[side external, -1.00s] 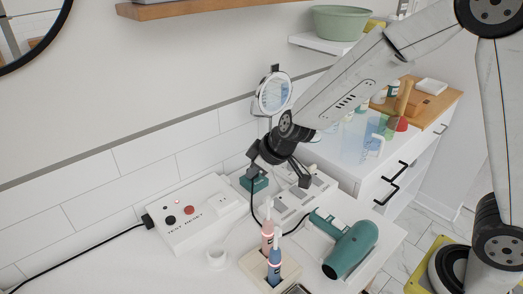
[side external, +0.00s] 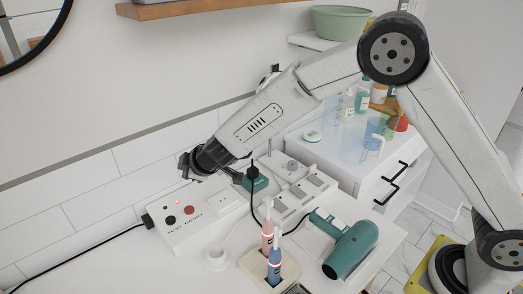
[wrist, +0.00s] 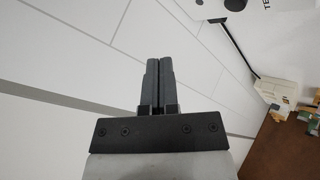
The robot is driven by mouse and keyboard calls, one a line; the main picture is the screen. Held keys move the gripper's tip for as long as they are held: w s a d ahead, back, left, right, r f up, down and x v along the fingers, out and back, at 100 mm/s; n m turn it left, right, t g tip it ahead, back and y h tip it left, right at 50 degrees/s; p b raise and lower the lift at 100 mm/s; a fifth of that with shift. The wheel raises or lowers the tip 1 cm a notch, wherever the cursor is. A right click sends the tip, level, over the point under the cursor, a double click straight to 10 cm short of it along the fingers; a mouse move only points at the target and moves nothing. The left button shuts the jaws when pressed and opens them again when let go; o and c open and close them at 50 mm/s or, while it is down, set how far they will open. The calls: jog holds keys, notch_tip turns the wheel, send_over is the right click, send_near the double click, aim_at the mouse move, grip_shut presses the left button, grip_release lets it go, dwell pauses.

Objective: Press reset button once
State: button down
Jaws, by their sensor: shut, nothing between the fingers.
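A white outlet box (side external: 200,236) labelled TEST RESET lies on the white counter. Its red button (side external: 189,210) is above the word RESET, and its black button (side external: 171,220) is above TEST. A small red light glows behind them. My gripper (side external: 184,170) is above and behind the box, near the tiled wall, apart from the buttons. In the wrist view its fingers (wrist: 160,62) are together and empty. That view shows only a corner of the box (wrist: 268,12), with a dark button (wrist: 236,4); the red button is out of frame there.
A green plug (side external: 256,183) on a black cord stands right of the box, near a switch strip (side external: 300,196). In front are toothbrushes in a holder (side external: 252,268) and a green hair dryer (side external: 352,250). A black cord (side external: 90,247) enters the box's left end.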

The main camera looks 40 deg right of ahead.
aim_at(187, 207)
jog(key=shift+w+a+f, duration=0.2)
jog(key=shift+w+a, duration=0.05)
jog(key=shift+a, duration=0.25)
jog(key=shift+f, duration=0.2)
jog(key=shift+f, duration=4.15)
jog(key=shift+f, duration=0.95)
dwell(0.7)
jog(key=shift+r, duration=0.9)
